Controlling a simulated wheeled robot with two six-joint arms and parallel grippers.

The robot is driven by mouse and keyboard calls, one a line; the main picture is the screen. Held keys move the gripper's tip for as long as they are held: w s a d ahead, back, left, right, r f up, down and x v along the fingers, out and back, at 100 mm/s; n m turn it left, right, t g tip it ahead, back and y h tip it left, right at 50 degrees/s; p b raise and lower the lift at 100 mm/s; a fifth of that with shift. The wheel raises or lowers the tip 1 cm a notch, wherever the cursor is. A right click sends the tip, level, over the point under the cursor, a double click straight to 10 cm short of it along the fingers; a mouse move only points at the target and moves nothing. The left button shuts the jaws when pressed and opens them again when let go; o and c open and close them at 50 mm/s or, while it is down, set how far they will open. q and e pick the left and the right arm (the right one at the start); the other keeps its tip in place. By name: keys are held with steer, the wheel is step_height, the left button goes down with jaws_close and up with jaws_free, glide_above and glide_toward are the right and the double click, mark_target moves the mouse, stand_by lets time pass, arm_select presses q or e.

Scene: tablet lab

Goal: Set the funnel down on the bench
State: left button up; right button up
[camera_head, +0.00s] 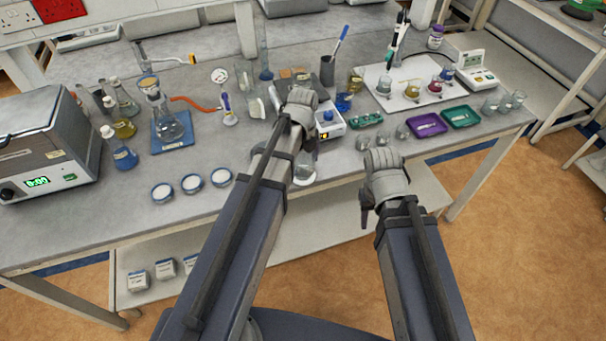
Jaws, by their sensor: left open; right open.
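The funnel appears to be the pale cup-shaped piece (149,84) on top of the clear filter flask (170,128), at the back left of the bench (110,205). The flask stands on a blue tray (187,146). My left gripper (300,97) is open over the middle of the bench, well to the right of the funnel and apart from it. My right gripper (382,160) is open near the bench's front edge, further right. The fingertips of both are small and partly hidden by my wrists. I see nothing held in either gripper.
An orange hose (195,104) runs from the flask. Three round dishes (192,183) lie near the front edge. A grey instrument (45,150) stands at the left. Purple (426,125) and green (460,116) trays lie at the right.

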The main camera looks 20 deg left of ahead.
arm_select(q)
steer(key=shift+f, duration=0.55)
steer(key=shift+r, duration=0.1)
arm_select(e)
steer(key=shift+f, duration=0.45)
arm_select(q)
steer(key=c, duration=1.2)
steer(key=shift+o, duration=0.2)
step_height(320, 180, up, 10)
steer(key=p, duration=1)
arm_select(e)
step_height(320, 180, up, 10)
arm_select(q)
step_height(320, 180, down, 7)
steer(key=b, duration=0.7)
steer(key=shift+a+r, duration=0.1)
steer(key=shift+r, duration=0.05)
arm_select(e)
step_height(320, 180, down, 7)
steer(key=shift+r, duration=0.15)
